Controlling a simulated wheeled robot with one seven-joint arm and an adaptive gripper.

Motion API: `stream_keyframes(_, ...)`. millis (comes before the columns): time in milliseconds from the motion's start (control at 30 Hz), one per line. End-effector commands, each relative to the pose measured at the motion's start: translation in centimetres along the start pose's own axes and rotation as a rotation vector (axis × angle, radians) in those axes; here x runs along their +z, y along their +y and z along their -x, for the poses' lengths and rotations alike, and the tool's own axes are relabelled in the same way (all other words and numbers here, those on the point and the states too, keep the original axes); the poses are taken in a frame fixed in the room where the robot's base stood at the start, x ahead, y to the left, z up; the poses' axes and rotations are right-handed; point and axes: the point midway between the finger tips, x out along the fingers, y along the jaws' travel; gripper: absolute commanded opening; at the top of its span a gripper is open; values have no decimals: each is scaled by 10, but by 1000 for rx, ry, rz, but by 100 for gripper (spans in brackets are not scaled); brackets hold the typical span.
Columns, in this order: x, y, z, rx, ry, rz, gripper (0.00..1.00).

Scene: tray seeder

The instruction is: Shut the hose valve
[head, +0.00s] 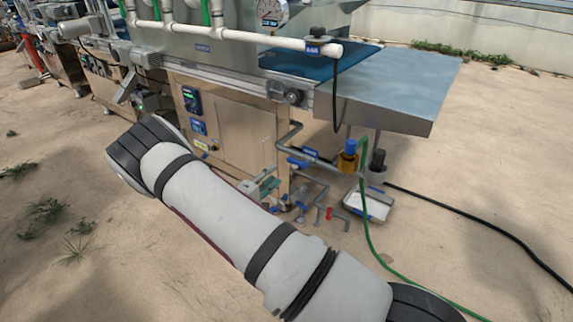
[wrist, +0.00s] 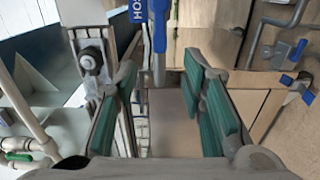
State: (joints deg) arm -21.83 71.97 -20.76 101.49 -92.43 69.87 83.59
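In the wrist view, a blue valve lever (wrist: 159,38) hangs at the top centre beside a blue label (wrist: 138,10) whose visible letters read "HOS". The lever points down the picture, toward the gap between my fingers. My gripper (wrist: 160,78) is open and empty, with green pads on both fingers. The lever's lower end is near the gap; I cannot tell whether it is between the pads. In the head view, my gripper (head: 268,186) is partly hidden by my arm, low in front of the machine's pipes. The hose valve cannot be clearly picked out there.
A second blue-handled valve (wrist: 299,50) is at the right in the wrist view. In the head view, a red-handled valve (head: 328,213), a shallow tray (head: 368,206), a green hose (head: 371,225) and a black cable (head: 480,221) lie right of my gripper. Open sandy ground surrounds the machine.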

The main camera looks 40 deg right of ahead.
Motion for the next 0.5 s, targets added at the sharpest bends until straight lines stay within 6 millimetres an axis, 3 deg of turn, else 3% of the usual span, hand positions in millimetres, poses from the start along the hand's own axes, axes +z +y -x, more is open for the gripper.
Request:
stream_keyframes(300, 1, -1, -62, 1, -4, -2, 37)
stream_keyframes(500, 1, 0, -85, 0, -3, -1, 37)
